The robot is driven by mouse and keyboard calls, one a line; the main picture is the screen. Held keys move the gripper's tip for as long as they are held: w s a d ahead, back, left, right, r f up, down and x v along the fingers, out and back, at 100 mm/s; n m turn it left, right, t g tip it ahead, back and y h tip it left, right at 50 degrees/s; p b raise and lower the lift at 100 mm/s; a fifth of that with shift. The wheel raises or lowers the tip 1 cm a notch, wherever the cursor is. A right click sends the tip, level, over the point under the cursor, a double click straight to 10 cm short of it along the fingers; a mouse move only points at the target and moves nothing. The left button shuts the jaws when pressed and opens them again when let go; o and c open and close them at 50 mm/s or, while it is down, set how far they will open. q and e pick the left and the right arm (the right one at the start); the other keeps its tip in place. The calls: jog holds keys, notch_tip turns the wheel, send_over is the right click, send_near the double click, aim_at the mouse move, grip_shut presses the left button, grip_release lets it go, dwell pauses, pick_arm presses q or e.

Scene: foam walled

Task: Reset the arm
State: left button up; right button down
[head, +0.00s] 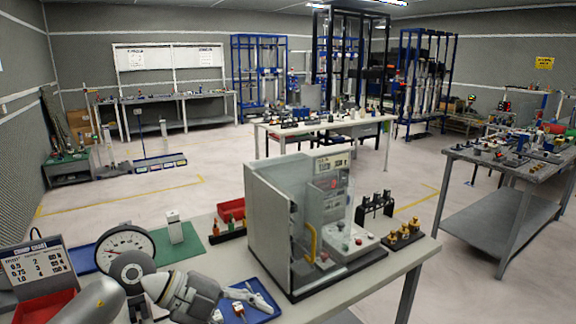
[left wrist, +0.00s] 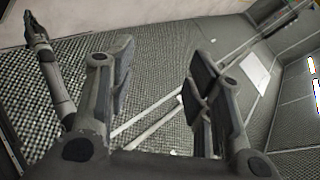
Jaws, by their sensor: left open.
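My left arm (head: 180,291) reaches in at the lower left of the head view. Its gripper (head: 248,298) is low over the near table, in front of a blue tray. In the left wrist view, the fingers of the left gripper (left wrist: 158,90) stand wide apart with nothing between them. Behind them is grey textured wall with pale strips.
A clear-walled cabinet (head: 290,225) stands on the near table, right of the gripper. A round dial gauge (head: 125,247) and a sign board (head: 38,268) stand at left. Open floor (head: 190,190) lies beyond.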

pick_arm(q)
jog(key=d+r+n+t+h, duration=0.4)
jog(key=d+r+t+h, duration=0.3)
jog(key=r, duration=0.4)
jog(key=w+a+f+n+t+y, duration=0.2)
jog(key=a+n+t+y, duration=0.4)
jog(key=n, duration=0.2)
jog(key=w+a+f+n+t+y, duration=0.1)
jog(key=a+f+n+t+y, duration=0.1)
jog(key=a+n+t+y, duration=0.6)
jog(key=s+a+f+n+g+y, duration=0.1)
jog(key=a+f+n+g+y, duration=0.15)
jog(key=f, duration=0.35)
jog(key=s+a+f+n+g+y, duration=0.2)
jog(key=a+f+n+g, duration=0.15)
jog(key=f, duration=0.25)
jog(key=s+f+g, duration=0.6)
jog(key=s+f, duration=0.4)
jog(key=s, duration=0.2)
jog(key=s+f+g, duration=0.7)
jog(key=s+f, duration=0.2)
jog(key=s, duration=0.3)
notch_tip(320, 180, down, 26)
jog(key=s+r+g, duration=0.1)
jog(key=s, duration=0.1)
jog(key=s+a+f+g, duration=0.1)
jog(key=s+a+f, duration=0.2)
jog(key=s+f, duration=1.3)
jog(key=shift+s+a, duration=0.2)
jog(key=shift+s, duration=0.1)
